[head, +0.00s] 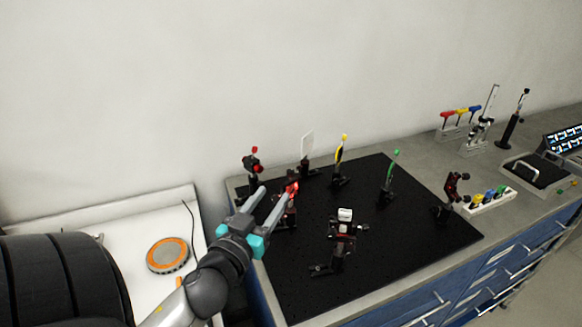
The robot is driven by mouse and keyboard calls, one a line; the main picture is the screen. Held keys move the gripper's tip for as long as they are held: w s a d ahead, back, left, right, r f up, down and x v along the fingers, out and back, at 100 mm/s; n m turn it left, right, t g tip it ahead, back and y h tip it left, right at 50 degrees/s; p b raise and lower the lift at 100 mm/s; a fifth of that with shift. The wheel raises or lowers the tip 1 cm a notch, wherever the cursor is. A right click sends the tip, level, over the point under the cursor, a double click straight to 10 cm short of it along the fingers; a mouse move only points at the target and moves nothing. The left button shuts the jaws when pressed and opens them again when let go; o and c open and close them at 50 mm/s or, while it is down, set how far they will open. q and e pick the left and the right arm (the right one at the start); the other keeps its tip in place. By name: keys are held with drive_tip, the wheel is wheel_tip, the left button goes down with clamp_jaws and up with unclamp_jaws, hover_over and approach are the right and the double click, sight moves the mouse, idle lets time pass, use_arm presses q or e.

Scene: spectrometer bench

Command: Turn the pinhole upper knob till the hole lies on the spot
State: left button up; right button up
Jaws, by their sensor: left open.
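My left gripper (273,195) reaches in from the lower left over the black breadboard (385,255). Its two grey fingers are apart, with nothing seen held between them. The tip of its right finger overlaps a small dark mount with a red top (292,187); I cannot tell whether they touch. Part of that mount is hidden behind the finger. A dark mount with a red knob (254,164) stands just beyond the left finger. The pinhole, its upper knob and the light spot are too small to identify surely. My right gripper is not in view.
A white card (307,142), a yellow-topped post (341,158) and a green-topped post (390,172) stand at the back. A dark mount with a white top (344,216) stands mid-board. The front right of the board is clear. An orange-ringed disc (168,255) lies at left.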

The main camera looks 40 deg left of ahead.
sight(289, 173)
use_arm(q)
drive_tip(key=p+x, duration=0.1)
drive_tip(key=x, duration=0.8)
drive_tip(key=shift+w, duration=0.25)
drive_tip(key=shift+w+a+f, duration=0.1)
drive_tip(key=shift+w+a, duration=0.2)
drive_tip(key=shift+w, duration=0.35)
use_arm(e)
drive_tip(key=shift+w+r, duration=0.75)
drive_tip(key=shift+w, duration=0.35)
use_arm(q)
clamp_jaws()
